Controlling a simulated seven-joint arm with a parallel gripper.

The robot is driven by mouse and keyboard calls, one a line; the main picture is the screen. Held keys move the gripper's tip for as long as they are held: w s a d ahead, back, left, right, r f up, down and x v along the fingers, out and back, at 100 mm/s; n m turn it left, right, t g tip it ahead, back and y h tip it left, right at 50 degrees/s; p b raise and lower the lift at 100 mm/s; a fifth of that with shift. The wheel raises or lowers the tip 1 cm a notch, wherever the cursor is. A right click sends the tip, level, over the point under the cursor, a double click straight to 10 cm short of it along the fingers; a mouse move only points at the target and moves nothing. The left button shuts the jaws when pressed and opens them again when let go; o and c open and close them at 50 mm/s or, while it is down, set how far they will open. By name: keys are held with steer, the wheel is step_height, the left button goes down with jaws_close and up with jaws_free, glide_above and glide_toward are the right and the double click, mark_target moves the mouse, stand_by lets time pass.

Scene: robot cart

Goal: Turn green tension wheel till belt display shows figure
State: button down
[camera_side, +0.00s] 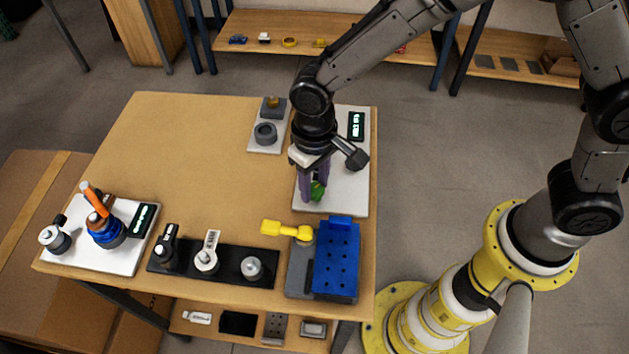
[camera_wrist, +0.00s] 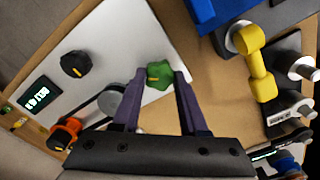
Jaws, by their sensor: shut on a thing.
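The green tension wheel (camera_wrist: 159,75) sits on a white panel (camera_wrist: 125,40) in the wrist view, with a small yellow mark on it. My gripper (camera_side: 314,190) points down over the near part of the panel in the side view. Its purple fingers are shut on the green wheel, one on each side. The green wheel (camera_side: 317,190) shows partly behind the fingers there. The belt display (camera_wrist: 39,98) is a dark box with lit characters at the panel's far end, too small to read surely. It also shows in the side view (camera_side: 356,126).
A black knob (camera_wrist: 76,64), a grey pulley (camera_wrist: 109,101) and an orange part (camera_wrist: 63,133) stand on the same panel. A blue block (camera_side: 337,258) and a yellow handle (camera_side: 287,230) are close by. The table's middle left is clear.

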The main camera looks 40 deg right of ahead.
mark_target(314, 188)
steer(key=shift+r+m, duration=0.1)
steer(key=shift+m, duration=0.5)
steer(key=shift+c, duration=2.2)
jaws_free()
step_height(314, 188, up, 14)
